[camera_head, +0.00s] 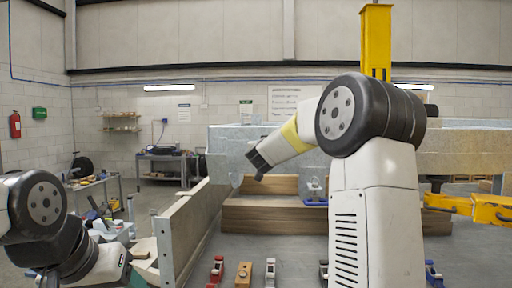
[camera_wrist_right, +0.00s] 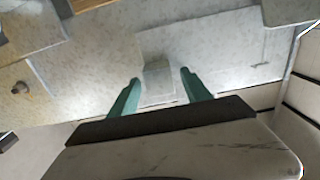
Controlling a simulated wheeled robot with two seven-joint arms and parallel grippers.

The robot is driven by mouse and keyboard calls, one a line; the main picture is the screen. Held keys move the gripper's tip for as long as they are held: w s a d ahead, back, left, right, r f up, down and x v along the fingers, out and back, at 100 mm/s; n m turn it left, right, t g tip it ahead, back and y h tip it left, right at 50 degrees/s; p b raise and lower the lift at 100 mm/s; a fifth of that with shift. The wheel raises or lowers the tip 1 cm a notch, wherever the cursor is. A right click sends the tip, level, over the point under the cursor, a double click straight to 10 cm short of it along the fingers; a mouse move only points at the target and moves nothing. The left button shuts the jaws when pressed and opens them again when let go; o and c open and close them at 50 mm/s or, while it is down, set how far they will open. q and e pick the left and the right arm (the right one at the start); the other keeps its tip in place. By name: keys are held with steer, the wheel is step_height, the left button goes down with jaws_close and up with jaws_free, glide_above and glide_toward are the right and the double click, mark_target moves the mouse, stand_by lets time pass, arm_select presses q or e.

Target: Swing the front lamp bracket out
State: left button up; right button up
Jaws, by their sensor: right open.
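In the right wrist view my right gripper (camera_wrist_right: 160,90) is open, with its two green fingers spread apart. A small pale grey block (camera_wrist_right: 158,78) on a galvanised metal surface (camera_wrist_right: 225,50) shows between the fingertips. It may be the lamp bracket, but I cannot tell for sure. I cannot tell whether the fingers touch it. In the head view my right arm reaches left to a grey metal panel (camera_head: 228,140), and the fingers cannot be made out there. My left arm is at the lower left, and its gripper is not visible.
Wooden beams (camera_head: 265,215) lie in front of the panel. Several small clamps, one of them red (camera_head: 217,270), stand on the grey surface (camera_head: 295,262) below. An upright board (camera_head: 190,225) borders it at the left. A yellow arm-like part (camera_head: 480,207) juts in at the right.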

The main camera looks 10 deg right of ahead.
steer(key=shift+w, duration=0.1)
jaws_close()
stand_by(1.4)
